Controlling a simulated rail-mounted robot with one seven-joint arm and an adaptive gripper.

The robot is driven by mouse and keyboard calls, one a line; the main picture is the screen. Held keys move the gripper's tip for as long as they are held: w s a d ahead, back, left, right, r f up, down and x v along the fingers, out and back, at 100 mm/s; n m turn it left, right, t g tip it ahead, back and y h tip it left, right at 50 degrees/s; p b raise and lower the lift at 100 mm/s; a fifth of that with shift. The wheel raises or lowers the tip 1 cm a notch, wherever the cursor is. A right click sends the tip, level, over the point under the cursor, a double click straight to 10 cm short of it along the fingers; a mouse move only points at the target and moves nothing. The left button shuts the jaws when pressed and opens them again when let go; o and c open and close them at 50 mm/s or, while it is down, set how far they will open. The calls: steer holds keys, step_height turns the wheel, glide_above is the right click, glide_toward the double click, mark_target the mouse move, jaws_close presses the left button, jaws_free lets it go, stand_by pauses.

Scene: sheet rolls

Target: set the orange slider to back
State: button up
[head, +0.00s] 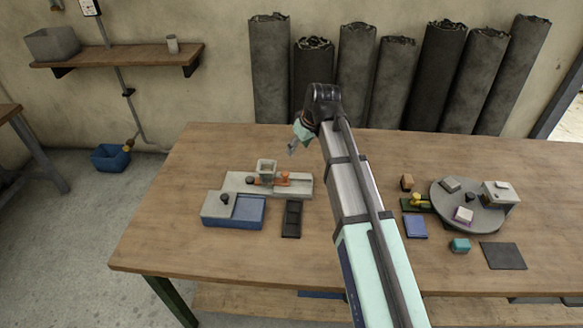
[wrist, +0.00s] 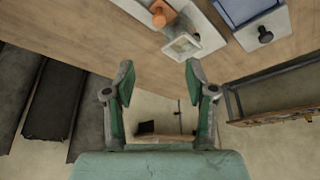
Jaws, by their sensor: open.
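The orange slider (head: 284,179) sits on a pale grey fixture (head: 302,190) on the left half of the table, just right of a small upright grey cup-like block (head: 266,167). In the wrist view the orange slider (wrist: 163,13) shows at the top edge, partly cut off, beside the pale block (wrist: 182,46). My gripper (head: 293,149) hangs above and behind the fixture, apart from it. In the wrist view my gripper (wrist: 158,76) is open and empty, with its two fingers wide apart.
A blue-and-grey box (head: 235,210) and a black switch panel (head: 292,218) lie in front of the fixture. A round grey turntable (head: 470,217) with small blocks stands at the right. Dark sheet rolls (head: 357,75) lean on the back wall.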

mark_target(285, 173)
steer(key=p+x, duration=0.3)
steer(key=x, duration=1.4)
steer(key=shift+f+p, duration=0.2)
steer(key=shift+p, duration=0.15)
steer(key=shift+d, duration=0.1)
jaws_close()
